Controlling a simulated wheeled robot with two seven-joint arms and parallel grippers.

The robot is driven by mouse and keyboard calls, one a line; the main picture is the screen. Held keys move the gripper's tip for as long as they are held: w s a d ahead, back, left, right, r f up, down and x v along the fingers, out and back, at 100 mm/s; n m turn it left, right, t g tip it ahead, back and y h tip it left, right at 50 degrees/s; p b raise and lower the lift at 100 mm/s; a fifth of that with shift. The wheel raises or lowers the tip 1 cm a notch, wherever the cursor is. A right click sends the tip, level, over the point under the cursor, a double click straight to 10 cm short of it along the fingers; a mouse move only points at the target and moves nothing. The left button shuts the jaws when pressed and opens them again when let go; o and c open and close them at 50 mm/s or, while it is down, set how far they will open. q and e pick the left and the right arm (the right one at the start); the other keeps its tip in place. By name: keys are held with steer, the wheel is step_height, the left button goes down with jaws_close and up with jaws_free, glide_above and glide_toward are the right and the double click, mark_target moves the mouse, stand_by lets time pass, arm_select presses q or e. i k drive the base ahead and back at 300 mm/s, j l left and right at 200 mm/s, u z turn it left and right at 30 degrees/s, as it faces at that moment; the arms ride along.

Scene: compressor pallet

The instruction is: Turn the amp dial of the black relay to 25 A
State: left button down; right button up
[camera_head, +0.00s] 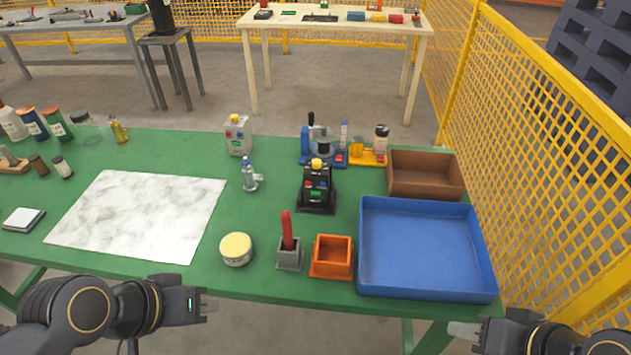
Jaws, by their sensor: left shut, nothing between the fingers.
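The black relay (317,188) stands upright on a dark base near the middle of the green table. It has a yellow knob on top and small red and green parts on its front. The amp dial's marks and setting are too small to read. My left gripper (209,304) is shut and empty in front of the table's front edge, left of and well short of the relay. My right gripper (458,329) is at the lower right, below the blue tray and apart from the relay; its fingers are too small to judge.
A grey device (238,136) with a yellow knob stands behind left. A small clear bottle (250,178) is left of the relay. In front are a grey holder (289,258) with a red handle, an orange box (332,258) and a round tin (236,249). A blue tray (374,284) lies right.

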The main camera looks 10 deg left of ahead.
mark_target(317, 163)
steer(key=i+j+u, duration=0.15)
steer(key=j, duration=0.3)
steer(key=j+u, duration=0.15)
steer(key=j, duration=0.25)
steer(key=i+j+u, duration=0.15)
steer(key=j, duration=0.25)
steer(key=i+j, duration=0.05)
